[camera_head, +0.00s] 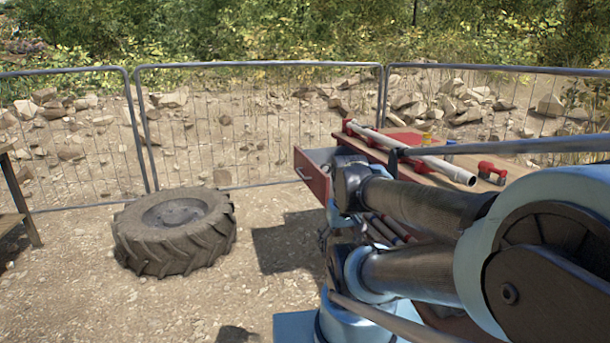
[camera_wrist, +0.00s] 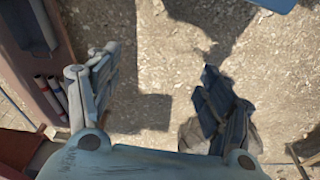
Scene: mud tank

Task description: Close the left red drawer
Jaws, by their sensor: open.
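The red drawer (camera_head: 313,178) is pulled out from the left end of the workbench (camera_head: 350,140) in the head view, its handle on the front panel. Its grey inside shows from above. My arm covers the right part of the drawer and much of the bench. My gripper (camera_wrist: 156,92) is open and empty in the wrist view, its two fingers wide apart above the ground. In the head view the gripper is mostly hidden by my arm. A reddish panel (camera_wrist: 18,150) shows at the lower left of the wrist view; I cannot tell if it is the drawer.
A grey pipe (camera_head: 432,165) and a red tool (camera_head: 491,171) lie on the bench top. Red-ended tubes (camera_wrist: 46,96) lie low at the bench in the wrist view. A large tyre (camera_head: 175,240) lies left of the drawer, with bare ground between. A metal fence (camera_head: 260,66) stands behind.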

